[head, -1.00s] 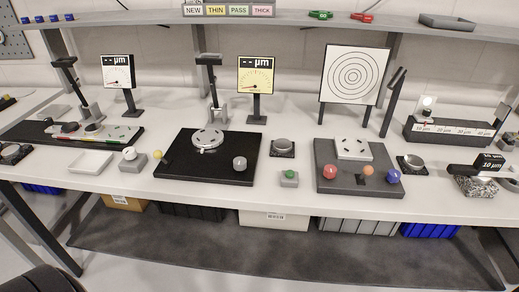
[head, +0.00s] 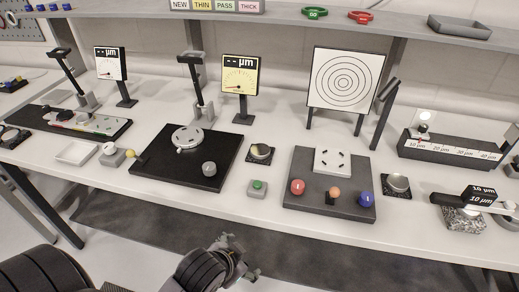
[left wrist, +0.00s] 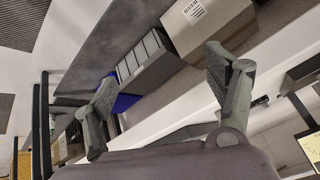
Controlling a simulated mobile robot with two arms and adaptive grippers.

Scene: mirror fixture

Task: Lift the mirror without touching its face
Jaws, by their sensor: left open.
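Which object is the mirror is not clear. Small round silver discs sit in dark square holders on the bench: one in the middle (head: 260,152), one at right (head: 397,183), one at far left (head: 12,134). A larger silver disc (head: 190,138) lies on a black plate (head: 150,172). My left gripper (head: 243,258) is at the bottom of the head view, in front of the bench and apart from all these. In the left wrist view its two fingers (left wrist: 165,88) are spread and empty, facing boxes under the bench. My right gripper is not visible.
Gauges and a ring target (head: 345,78) stand behind. A shelf crosses above; cardboard boxes (left wrist: 205,25) are underneath.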

